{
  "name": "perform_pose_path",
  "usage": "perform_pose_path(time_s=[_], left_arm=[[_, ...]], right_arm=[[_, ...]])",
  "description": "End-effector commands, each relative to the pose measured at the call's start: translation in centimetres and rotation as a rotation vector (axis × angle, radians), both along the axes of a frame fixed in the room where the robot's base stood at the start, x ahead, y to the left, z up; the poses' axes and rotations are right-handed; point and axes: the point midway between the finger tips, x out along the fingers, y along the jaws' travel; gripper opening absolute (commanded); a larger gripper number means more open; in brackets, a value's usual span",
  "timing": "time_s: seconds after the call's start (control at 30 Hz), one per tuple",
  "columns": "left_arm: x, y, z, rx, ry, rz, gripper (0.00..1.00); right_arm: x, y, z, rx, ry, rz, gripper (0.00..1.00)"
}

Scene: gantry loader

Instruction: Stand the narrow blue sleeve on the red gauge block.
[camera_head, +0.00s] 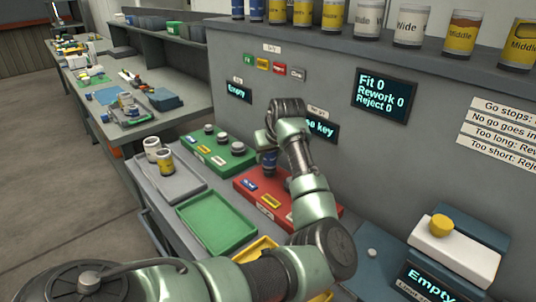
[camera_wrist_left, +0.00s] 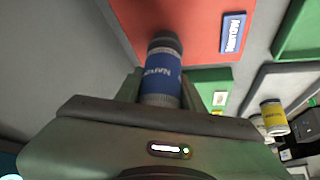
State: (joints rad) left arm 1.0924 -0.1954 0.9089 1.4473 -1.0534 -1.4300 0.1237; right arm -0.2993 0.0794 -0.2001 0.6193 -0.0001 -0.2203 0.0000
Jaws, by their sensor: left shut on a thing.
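The narrow blue sleeve (camera_head: 268,160) is a grey cylinder with a blue band, held roughly upright. In the left wrist view the sleeve (camera_wrist_left: 161,75) shows its label between my fingers. My left gripper (camera_head: 268,146) points down and is shut on it. The red gauge block (camera_head: 241,184) lies below, with blue, yellow and white labels; it also shows in the left wrist view (camera_wrist_left: 190,30). The sleeve's lower end is over the back part of the block. I cannot tell whether it touches. My forearm hides part of the block. My right gripper is not in view.
A green block (camera_head: 222,160) with grey knobs is left of the red one. A grey tray (camera_head: 183,187) holds two sleeves, a green tray (camera_head: 218,222) is empty, and a yellow tray (camera_head: 262,249) is partly hidden. A grey panel with screens (camera_head: 384,97) stands behind.

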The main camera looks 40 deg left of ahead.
Motion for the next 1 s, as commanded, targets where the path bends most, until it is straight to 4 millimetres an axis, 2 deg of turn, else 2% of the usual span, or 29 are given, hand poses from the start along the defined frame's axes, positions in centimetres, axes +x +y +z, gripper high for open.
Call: perform_pose_path(time_s=[0.43, 0.47, 0.53, 0.87, 1.0], left_arm=[[0.0, 0.0, -0.1, 0.002, -0.001, 0.001, 0.0], [0.0, 0.0, -0.1, 0.002, -0.001, 0.001, 0.43], [0.0, 0.0, -0.1, 0.002, -0.001, 0.001, 0.63], [0.0, -0.1, -0.2, -0.001, 0.0, 0.0, 0.63], [-0.3, -0.7, 0.9, 0.001, 0.0, 0.0, 0.63]], right_arm=[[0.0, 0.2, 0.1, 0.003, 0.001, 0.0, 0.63], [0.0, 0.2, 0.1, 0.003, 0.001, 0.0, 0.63], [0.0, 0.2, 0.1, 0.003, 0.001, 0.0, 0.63], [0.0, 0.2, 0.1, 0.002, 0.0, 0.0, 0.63], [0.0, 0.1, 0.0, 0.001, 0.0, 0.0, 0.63]])
